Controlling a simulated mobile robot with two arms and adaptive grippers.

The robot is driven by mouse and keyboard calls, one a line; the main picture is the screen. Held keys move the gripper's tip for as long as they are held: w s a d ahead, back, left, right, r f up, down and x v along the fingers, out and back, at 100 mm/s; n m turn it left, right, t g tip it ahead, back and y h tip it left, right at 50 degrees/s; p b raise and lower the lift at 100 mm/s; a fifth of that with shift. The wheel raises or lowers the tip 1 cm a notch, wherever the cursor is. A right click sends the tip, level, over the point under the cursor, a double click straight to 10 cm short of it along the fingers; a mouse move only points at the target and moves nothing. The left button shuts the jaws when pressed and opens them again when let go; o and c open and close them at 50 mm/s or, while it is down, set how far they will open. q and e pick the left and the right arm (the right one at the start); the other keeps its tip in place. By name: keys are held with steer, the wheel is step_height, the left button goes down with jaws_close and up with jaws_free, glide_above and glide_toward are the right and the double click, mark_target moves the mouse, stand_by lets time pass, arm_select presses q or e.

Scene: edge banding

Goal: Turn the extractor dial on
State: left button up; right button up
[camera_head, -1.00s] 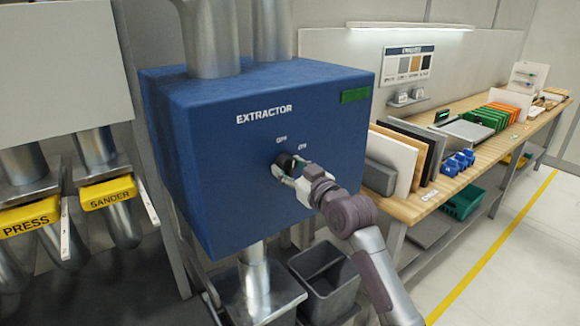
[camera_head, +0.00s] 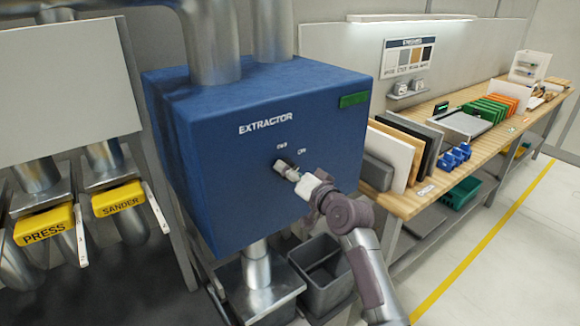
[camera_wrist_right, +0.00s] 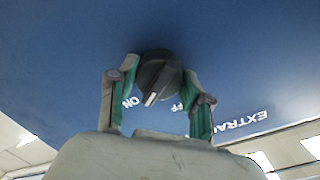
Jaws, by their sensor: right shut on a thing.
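The blue extractor box (camera_head: 235,185) carries a small dark dial on its front face, below the "EXTRACTOR" lettering. The dial is mostly hidden by my gripper in the head view. In the right wrist view the dial (camera_wrist_right: 158,78) is black with a white pointer mark. The mark points down between the ON label (camera_wrist_right: 130,102) and the OFF label, slightly toward ON. My right gripper (camera_head: 285,168) is at the dial; its green-padded fingers (camera_wrist_right: 160,100) stand on both sides of it and are shut on it. My left gripper is not in view.
A green rectangle (camera_head: 354,99) is on the box's upper right. Yellow PRESS (camera_head: 44,224) and SANDER (camera_head: 119,198) blocks are at left. A wooden bench (camera_head: 405,205) with panels and blue parts is at right; the floor beyond is clear.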

steer(key=m+p, duration=0.1)
steer(key=m, duration=0.2)
steer(key=shift+r+p, duration=0.2)
steer(key=shift+p, duration=0.2)
steer(key=shift+m+p, duration=0.6)
steer(key=shift+m, duration=0.9)
steer(key=o, duration=1.2)
steer(key=shift+f, duration=0.1)
steer(key=shift+c, duration=0.2)
steer(key=shift+d, duration=0.1)
steer(key=v, duration=1.1)
steer(key=shift+s+d, duration=0.25)
steer(key=shift+d, duration=0.1)
